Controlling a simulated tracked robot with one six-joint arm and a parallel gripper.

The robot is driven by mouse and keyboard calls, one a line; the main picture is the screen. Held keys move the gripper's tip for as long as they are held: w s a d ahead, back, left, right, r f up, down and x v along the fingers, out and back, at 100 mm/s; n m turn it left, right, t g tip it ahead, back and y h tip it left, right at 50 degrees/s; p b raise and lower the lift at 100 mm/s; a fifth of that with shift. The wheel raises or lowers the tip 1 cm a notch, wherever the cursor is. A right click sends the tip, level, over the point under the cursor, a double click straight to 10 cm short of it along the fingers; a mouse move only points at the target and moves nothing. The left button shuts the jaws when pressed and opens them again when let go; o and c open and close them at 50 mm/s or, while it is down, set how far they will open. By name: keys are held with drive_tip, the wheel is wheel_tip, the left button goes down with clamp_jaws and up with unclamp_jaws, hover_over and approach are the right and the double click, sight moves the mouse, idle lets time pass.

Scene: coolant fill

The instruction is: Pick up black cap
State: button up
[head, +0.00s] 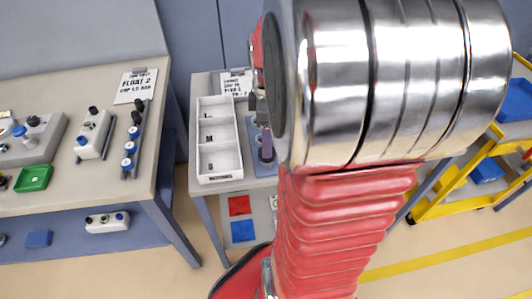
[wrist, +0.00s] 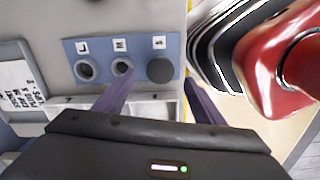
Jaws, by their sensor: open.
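In the wrist view a black cap (wrist: 160,70), a solid dark disc, sits at the position marked S on a blue panel (wrist: 140,48). My gripper (wrist: 158,80) is open, with one purple finger to the lower left of the cap and the other to its lower right. The cap lies beyond and between the fingertips, and I cannot tell if they touch it. Positions L (wrist: 86,70) and M (wrist: 122,67) show grey rings with dark centres. In the head view my arm covers much of the panel (head: 256,165), and the cap cannot be made out.
A white tray (head: 240,175) with compartments stands left of the panel. A placard (wrist: 20,85) is at the left in the wrist view. A bench (head: 60,90) with small devices stands left, and a yellow cart (head: 455,190) right. Red and blue squares lie below the table.

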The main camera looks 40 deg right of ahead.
drive_tip(key=shift+f, duration=2.6)
drive_tip(key=c, duration=1.2)
drive_tip(key=shift+r, duration=0.1)
wheel_tip(320, 180, up, 10)
drive_tip(key=shift+f, duration=0.1)
drive_tip(key=shift+a, duration=0.1)
